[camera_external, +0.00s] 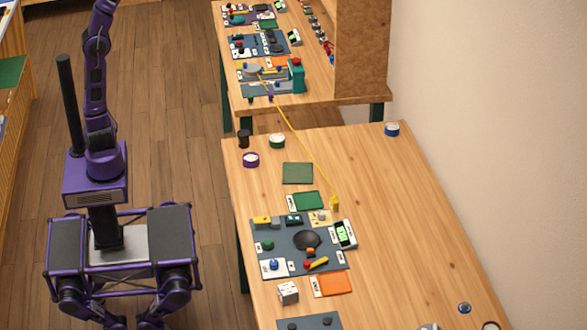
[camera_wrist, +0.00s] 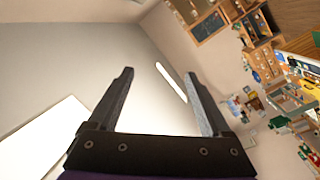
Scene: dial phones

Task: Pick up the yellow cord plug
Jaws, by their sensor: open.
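The yellow cord plug (camera_external: 335,203) stands on the near wooden table, at the upper right of the grey panel, by a small beige plate. Its thin yellow cord (camera_external: 303,148) runs up and left across the gap to a panel on the far table. In the wrist view my gripper (camera_wrist: 160,85) is open, with two dark grey fingers apart and nothing between them. It points toward walls and shelves, so the plug is not in the wrist view. In the external view my arm rises at the left, away from the table, and my gripper is out of frame.
The near table (camera_external: 400,230) holds a grey dial panel (camera_external: 275,235), a green mat (camera_external: 298,173), an orange mat (camera_external: 335,284), a white cube (camera_external: 288,292) and tape rolls (camera_external: 251,159). Its right side is mostly bare.

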